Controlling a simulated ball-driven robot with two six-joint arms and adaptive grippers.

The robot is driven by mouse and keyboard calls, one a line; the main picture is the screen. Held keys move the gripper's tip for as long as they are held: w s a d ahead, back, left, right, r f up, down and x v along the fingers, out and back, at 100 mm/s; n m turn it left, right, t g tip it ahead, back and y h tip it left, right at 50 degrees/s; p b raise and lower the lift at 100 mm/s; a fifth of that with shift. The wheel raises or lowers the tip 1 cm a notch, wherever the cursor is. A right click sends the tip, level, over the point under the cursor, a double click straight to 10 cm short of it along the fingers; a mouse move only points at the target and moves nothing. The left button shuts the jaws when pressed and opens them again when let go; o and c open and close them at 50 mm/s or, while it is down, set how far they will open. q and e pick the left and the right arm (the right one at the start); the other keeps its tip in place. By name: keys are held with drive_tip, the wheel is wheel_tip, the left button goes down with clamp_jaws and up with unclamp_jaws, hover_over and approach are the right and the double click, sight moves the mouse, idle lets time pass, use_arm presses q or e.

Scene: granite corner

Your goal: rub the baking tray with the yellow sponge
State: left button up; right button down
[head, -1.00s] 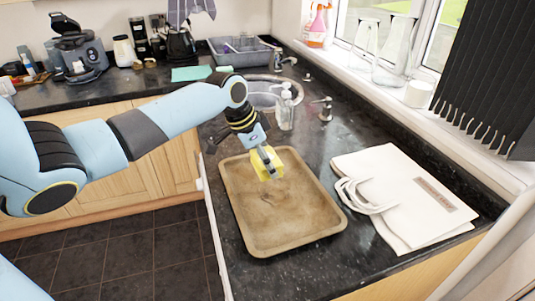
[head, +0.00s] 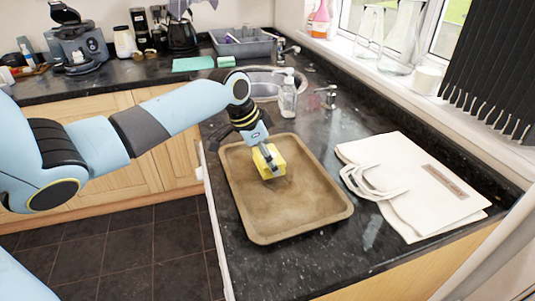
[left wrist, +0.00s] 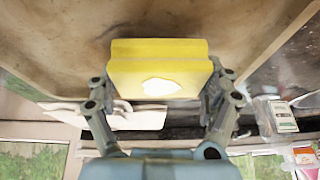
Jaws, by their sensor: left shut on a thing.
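The brown baking tray (head: 300,218) lies flat on the dark counter, its surface stained. My right gripper is not in view.
A white cloth bag (head: 425,185) lies right of the tray. A grey basin (head: 243,45) stands farther back. The counter's left edge runs close beside the tray.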

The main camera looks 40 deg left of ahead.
use_arm(q)
drive_tip(key=shift+f, duration=0.25)
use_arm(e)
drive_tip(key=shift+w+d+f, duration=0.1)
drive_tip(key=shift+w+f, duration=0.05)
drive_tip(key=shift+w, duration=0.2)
use_arm(q)
drive_tip(key=shift+f+b, duration=0.55)
drive_tip(key=shift+f, duration=0.2)
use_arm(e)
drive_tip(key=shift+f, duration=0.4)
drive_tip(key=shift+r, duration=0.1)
